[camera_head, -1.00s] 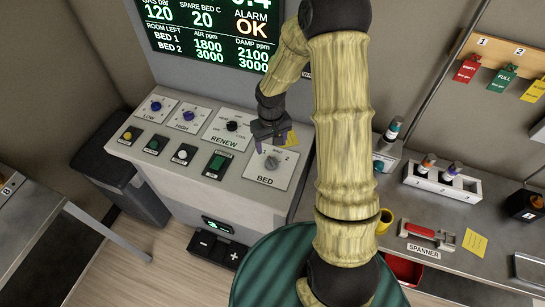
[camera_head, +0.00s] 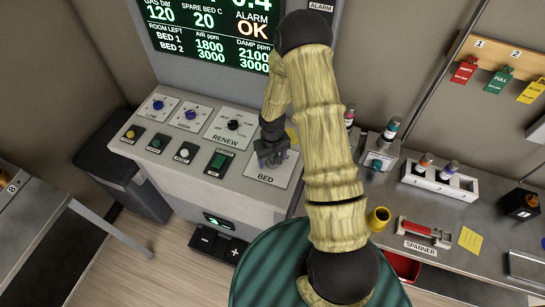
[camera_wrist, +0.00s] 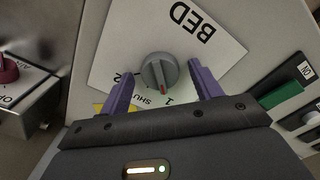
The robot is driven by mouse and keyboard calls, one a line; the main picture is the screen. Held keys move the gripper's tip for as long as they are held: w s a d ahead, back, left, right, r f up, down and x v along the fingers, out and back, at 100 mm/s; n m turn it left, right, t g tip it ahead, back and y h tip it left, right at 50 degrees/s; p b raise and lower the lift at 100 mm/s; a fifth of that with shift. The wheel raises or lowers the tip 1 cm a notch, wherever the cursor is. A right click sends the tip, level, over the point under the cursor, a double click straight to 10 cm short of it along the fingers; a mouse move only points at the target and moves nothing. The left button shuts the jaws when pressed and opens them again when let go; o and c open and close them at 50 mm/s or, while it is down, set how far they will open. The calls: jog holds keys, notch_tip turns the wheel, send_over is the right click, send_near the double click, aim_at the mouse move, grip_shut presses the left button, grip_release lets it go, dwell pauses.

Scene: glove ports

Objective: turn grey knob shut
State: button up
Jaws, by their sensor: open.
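The grey knob (camera_wrist: 159,72) sits on the white BED plate (camera_wrist: 215,55) in the wrist view. Its red mark points down in that picture, towards the gap between the SHUT and 1 labels; the 2 label is at the lower left. My gripper (camera_wrist: 159,68) is open, with one purple finger on each side of the knob and a visible gap at both sides. In the head view my gripper (camera_head: 271,160) is low over the BED plate (camera_head: 285,172) and hides the knob.
The RENEW dial (camera_head: 233,125) and a green button (camera_head: 218,162) are left of the BED plate on the console. A dark red knob (camera_wrist: 8,70) shows at the wrist view's left edge. A yellow cup (camera_head: 379,219) stands on the right bench.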

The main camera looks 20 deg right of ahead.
jog(key=c, duration=1)
jog(key=shift+o, duration=0.2)
jog(key=shift+m+b, duration=0.3)
jog(key=shift+b, duration=0.05)
jog(key=m+b, duration=0.3)
jog(key=m, duration=0.1)
jog(key=shift+f, duration=0.15)
jog(key=m+b, duration=0.2)
jog(key=m, duration=0.2)
jog(key=o, duration=1)
jog(key=shift+c, duration=0.2)
